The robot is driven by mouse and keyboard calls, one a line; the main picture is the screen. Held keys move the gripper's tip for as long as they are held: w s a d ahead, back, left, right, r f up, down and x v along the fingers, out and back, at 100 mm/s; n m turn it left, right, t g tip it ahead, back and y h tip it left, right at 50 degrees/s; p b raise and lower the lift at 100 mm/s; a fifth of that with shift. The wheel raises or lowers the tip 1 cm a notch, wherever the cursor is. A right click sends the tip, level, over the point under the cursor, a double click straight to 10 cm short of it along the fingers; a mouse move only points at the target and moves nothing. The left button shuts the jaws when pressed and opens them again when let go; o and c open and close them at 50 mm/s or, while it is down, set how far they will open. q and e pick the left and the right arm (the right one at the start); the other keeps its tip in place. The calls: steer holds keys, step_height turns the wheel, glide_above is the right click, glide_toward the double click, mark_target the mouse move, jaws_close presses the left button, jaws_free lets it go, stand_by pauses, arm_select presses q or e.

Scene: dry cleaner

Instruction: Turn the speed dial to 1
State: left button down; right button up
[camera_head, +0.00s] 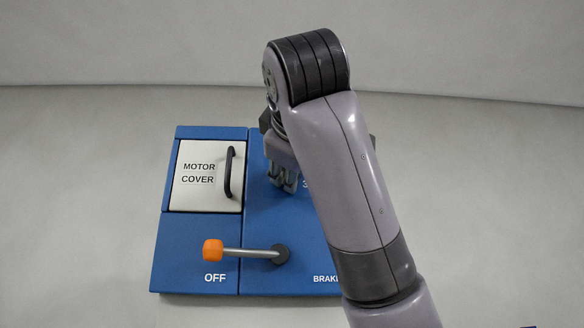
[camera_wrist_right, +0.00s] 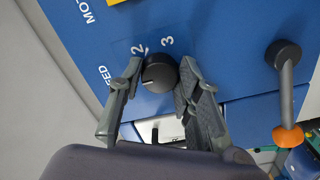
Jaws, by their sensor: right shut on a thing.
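The speed dial (camera_wrist_right: 158,73) is a round black knob on a blue panel, seen in the right wrist view. The numbers 2 and 3 show on the panel beside it; a 1 is not visible. My right gripper (camera_wrist_right: 160,74) has a finger on each side of the dial and is shut on it. In the head view my right gripper (camera_head: 285,180) points down at the panel, and my own arm and gripper hide the dial. Which number the dial points to is unclear. My left gripper is not in view.
A white motor cover (camera_head: 199,197) with a black handle (camera_head: 229,172) lies closed at the panel's left. A lever (camera_head: 246,252) with an orange knob (camera_head: 212,249) lies toward OFF, nearer me. My right arm covers the panel's right side. The light surface left of the panel is clear.

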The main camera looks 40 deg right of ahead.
steer(key=o, duration=1.1)
steer(key=shift+a, duration=0.1)
steer(key=shift+o, duration=0.2)
steer(key=v, duration=1.1)
steer(key=shift+s, duration=0.35)
steer(key=shift+s+a, duration=0.15)
steer(key=shift+a, duration=0.05)
steer(key=shift+f, duration=0.1)
